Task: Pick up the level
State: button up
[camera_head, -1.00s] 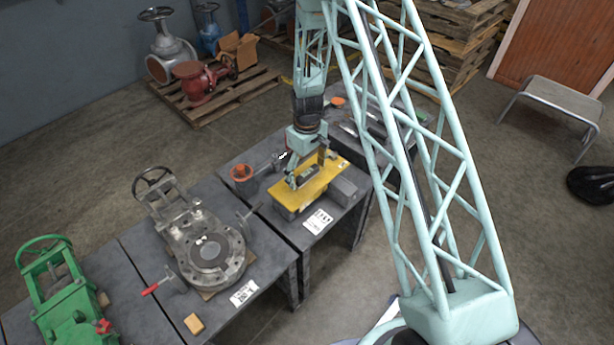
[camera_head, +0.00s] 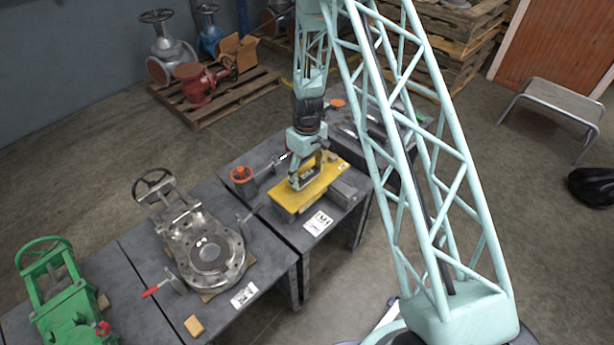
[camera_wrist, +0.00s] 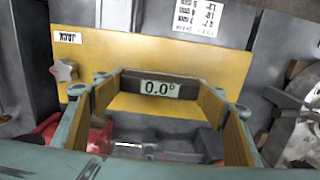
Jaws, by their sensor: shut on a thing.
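The level is a small dark block with a pale display reading 0.0°, seen in the wrist view (camera_wrist: 160,88). My gripper (camera_wrist: 162,84) is shut on it, with one finger at each end. In the head view my gripper (camera_head: 307,178) is over the yellow plate (camera_head: 292,203) on the middle table, and its fingers largely hide the level. I cannot tell whether the level still touches the plate. The plate fills the upper middle of the wrist view (camera_wrist: 210,60).
A metal valve (camera_head: 208,250) and a green valve (camera_head: 68,300) stand on the nearer tables. A printed label (camera_head: 318,222) lies at the table's front edge.

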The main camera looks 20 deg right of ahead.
jog(key=shift+r, duration=0.15)
jog(key=shift+r, duration=1.55)
jog(key=s+r, duration=0.1)
jog(key=s, duration=1.5)
jog(key=shift+r, duration=0.3)
jog(key=shift+w, duration=0.1)
notch_tip(320, 180, up, 14)
jog(key=m+b, duration=0.4)
jog(key=m, duration=0.2)
send_over(307, 174)
jog(key=s, duration=0.3)
jog(key=shift+s+r, duration=0.1)
jog(key=shift+r, duration=0.05)
jog(key=shift+a, duration=0.1)
